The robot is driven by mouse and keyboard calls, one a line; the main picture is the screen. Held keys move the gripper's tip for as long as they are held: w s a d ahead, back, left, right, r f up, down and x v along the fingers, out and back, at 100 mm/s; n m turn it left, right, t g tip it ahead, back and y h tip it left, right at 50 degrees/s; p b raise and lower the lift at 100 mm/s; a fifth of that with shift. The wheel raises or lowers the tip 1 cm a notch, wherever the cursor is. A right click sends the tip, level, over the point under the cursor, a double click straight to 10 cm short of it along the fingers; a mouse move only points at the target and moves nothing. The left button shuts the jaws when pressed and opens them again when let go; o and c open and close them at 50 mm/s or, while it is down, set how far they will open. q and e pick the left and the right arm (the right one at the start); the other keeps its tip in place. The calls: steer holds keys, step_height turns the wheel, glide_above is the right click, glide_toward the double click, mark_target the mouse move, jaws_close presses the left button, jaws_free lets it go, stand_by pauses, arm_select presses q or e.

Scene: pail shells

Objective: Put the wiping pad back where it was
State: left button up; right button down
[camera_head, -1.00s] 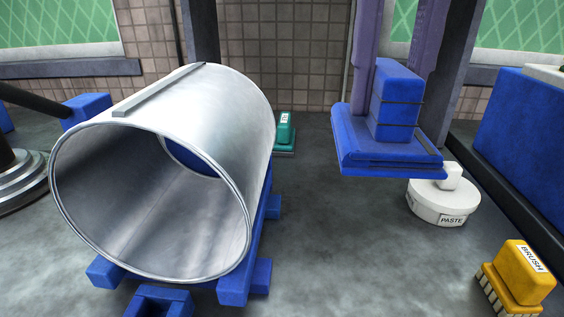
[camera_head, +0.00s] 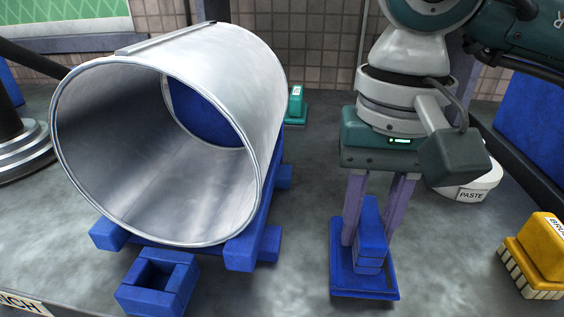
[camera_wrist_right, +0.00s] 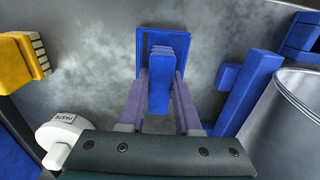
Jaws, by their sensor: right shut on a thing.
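The wiping pad (camera_head: 364,284) is a flat blue plate with an upright blue block handle. My right gripper (camera_head: 368,232) comes down from above, its two purple fingers shut on the handle. The pad lies level low over the grey worktop; I cannot tell whether its underside touches. In the right wrist view the pad (camera_wrist_right: 181,52) shows with its handle between the fingers (camera_wrist_right: 161,78). My left gripper is not in view.
A large metal pail shell (camera_head: 215,85) lies on blue supports (camera_head: 245,250) at the left. A blue hollow block (camera_head: 150,292) stands in front. A yellow brush (camera_head: 545,245) and white paste pot (camera_head: 473,190) are right; a green-handled tool (camera_head: 296,103) is behind. Grey surface around the pad is clear.

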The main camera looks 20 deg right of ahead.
mark_target(370, 220)
steer(key=shift+f, duration=0.3)
steer(key=shift+f, duration=0.2)
steer(key=c, duration=0.6)
jaws_free()
step_height(370, 220, up, 12)
steer(key=shift+r+p, duration=0.25)
steer(key=shift+p, duration=0.1)
